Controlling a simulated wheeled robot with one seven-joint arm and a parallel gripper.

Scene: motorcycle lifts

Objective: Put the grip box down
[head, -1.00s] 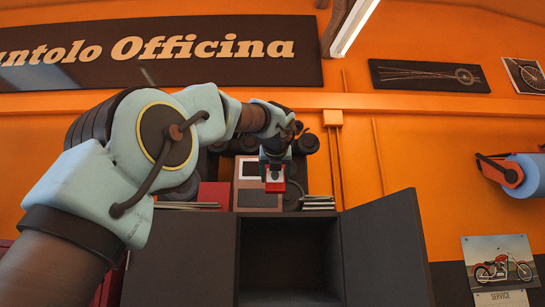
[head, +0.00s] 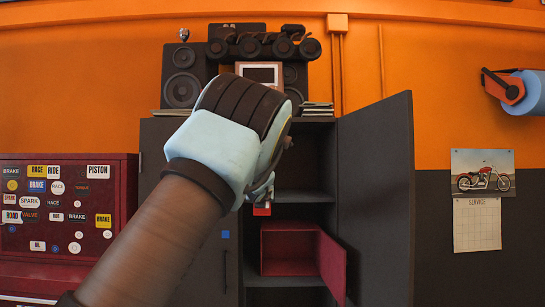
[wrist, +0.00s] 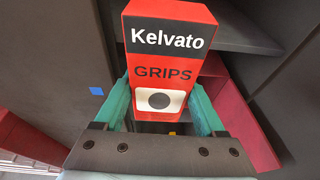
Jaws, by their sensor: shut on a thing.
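The grip box (wrist: 165,72) is a red box marked "Kelvato GRIPS". My gripper (wrist: 161,108) is shut on it, with one teal finger on each side. In the head view the grip box (head: 262,209) shows small and red in front of the open cabinet. It is held in the air, near the level of a shelf. My forearm and wrist hide most of the gripper and part of the cabinet there.
The dark cabinet (head: 375,205) has its right door swung open. A dark red compartment (head: 287,252) with an open door (head: 332,268) sits on a lower shelf. Speakers (head: 182,77) stand on top. A red tool chest (head: 125,195) stands at left.

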